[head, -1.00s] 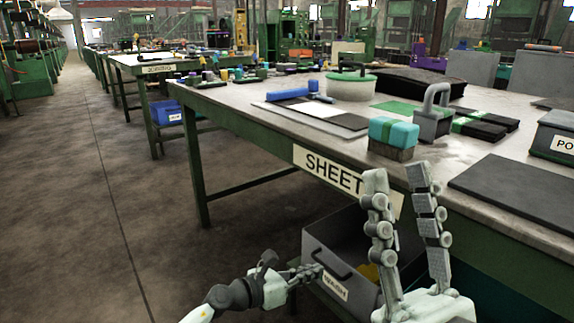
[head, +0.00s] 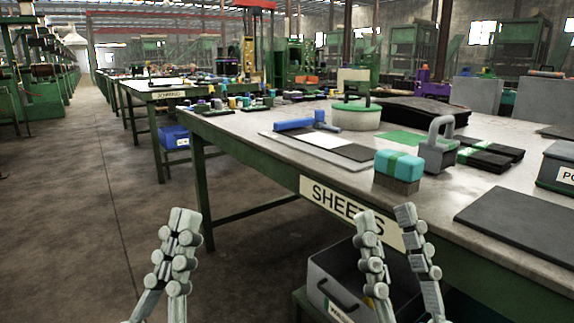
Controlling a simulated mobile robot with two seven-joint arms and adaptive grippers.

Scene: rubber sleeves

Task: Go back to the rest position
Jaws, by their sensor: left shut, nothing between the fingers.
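My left gripper (head: 180,222) points upward at the lower left of the head view, over the floor. Its fingers are together with nothing between them. My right gripper (head: 387,212) points upward in front of the table's front edge, its two fingers apart and nothing seen between them. Behind and beside it is a dark grey bin (head: 335,272) with a handle and a white label, partly hidden by the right fingers.
The floor (head: 75,230) at left is clear.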

